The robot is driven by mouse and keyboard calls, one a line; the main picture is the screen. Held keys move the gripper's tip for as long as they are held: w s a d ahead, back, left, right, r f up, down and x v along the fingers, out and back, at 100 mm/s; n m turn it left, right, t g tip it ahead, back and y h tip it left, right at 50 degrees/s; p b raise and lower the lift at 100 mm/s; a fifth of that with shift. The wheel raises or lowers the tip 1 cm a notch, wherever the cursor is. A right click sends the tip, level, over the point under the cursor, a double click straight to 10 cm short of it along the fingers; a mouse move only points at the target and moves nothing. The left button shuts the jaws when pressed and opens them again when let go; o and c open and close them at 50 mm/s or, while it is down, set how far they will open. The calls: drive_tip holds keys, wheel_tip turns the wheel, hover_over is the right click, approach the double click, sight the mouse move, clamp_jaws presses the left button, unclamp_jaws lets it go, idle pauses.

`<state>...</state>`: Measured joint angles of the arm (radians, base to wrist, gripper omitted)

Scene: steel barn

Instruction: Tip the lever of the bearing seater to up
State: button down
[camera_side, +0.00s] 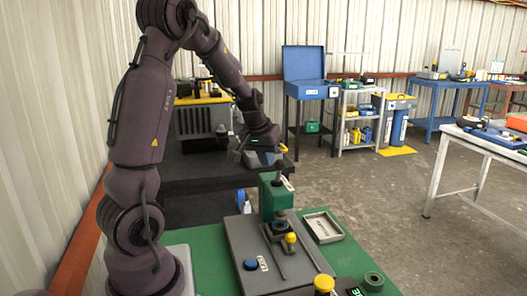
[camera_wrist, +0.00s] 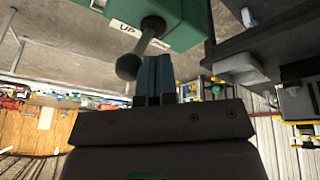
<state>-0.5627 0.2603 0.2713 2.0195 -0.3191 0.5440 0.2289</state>
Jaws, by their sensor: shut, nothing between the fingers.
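The bearing seater (camera_side: 272,197) is a green upright press on a grey base plate in the side view. Its green head (camera_wrist: 185,20) fills the top of the wrist view, with a white label reading UP. The lever (camera_wrist: 128,66) is a dark rod with a round knob, coming out of the head beside that label. My gripper (camera_wrist: 160,62) is shut and empty, its fingers together just right of the knob in the wrist view. I cannot tell whether they touch it. In the side view my gripper is above the press, and its fingertips are hard to make out.
The base plate (camera_side: 248,243) lies on a green work surface (camera_side: 212,270). A shallow metal tray (camera_side: 323,227) sits right of the press. Benches and shelves stand farther back.

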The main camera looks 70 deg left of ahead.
drive_tip(key=s+f+v, duration=0.1)
drive_tip(key=s+v, duration=0.1)
drive_tip(key=v, duration=1)
drive_tip(key=s+d+m+t+h, duration=0.2)
drive_tip(key=d+m, duration=0.7)
drive_tip(key=d, duration=1.7)
drive_tip(key=shift+s+r+m, duration=0.3)
drive_tip(key=shift+s+r, duration=0.1)
drive_tip(key=shift+s, duration=0.6)
